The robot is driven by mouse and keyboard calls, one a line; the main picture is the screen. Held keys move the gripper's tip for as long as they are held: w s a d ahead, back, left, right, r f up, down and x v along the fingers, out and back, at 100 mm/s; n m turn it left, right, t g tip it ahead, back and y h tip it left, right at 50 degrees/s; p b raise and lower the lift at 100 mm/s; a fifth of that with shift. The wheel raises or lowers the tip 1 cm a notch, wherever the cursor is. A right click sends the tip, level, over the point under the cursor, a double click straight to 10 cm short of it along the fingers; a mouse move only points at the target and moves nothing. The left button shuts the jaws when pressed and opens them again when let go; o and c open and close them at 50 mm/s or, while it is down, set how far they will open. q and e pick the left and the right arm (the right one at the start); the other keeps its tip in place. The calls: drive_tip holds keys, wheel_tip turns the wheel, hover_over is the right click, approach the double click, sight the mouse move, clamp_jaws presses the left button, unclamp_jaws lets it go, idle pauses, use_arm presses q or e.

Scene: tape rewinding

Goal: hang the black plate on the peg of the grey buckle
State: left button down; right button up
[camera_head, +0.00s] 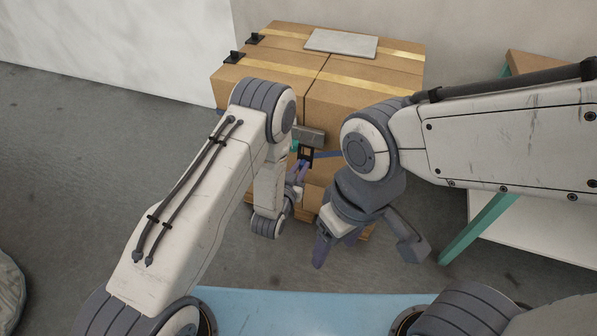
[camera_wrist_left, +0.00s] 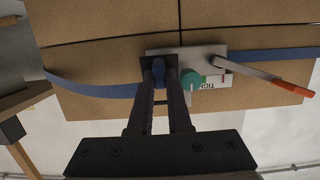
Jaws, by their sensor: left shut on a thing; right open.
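The black plate (camera_head: 306,154) is a small dark frame on the front of the cardboard boxes, just below the grey buckle (camera_head: 312,136). My left gripper (camera_head: 299,172) is shut on it. In the left wrist view the black plate (camera_wrist_left: 146,67) is at the fingertips, overlapping the left end of the grey buckle (camera_wrist_left: 217,52). A blue piece of strap shows between the fingers. The peg cannot be made out, so I cannot tell whether the plate is on it. My right gripper (camera_head: 367,250) is open and empty, lower right of the left one.
A blue strap (camera_wrist_left: 95,88) runs across the boxes (camera_wrist_left: 90,20). The buckle's lever with an orange handle (camera_wrist_left: 292,88) and a teal round part (camera_wrist_left: 191,84) are close by. A grey panel (camera_head: 341,42) lies on top. A white table with teal legs stands right.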

sight(304, 159)
use_arm(q)
drive_tip(key=shift+r+b+x, duration=0.2)
drive_tip(key=shift+b+x, duration=0.2)
drive_tip(key=shift+x, duration=1.15)
drive_tip(key=shift+r+b+x, duration=0.15)
drive_tip(key=shift+b+x, duration=0.25)
drive_tip(key=shift+x, duration=1.15)
drive_tip(key=shift+w+d+f+b, duration=0.15)
drive_tip(key=shift+w+f+b, duration=0.3)
drive_tip(key=shift+w+b, duration=0.15)
drive_tip(key=c, duration=0.8)
unclamp_jaws()
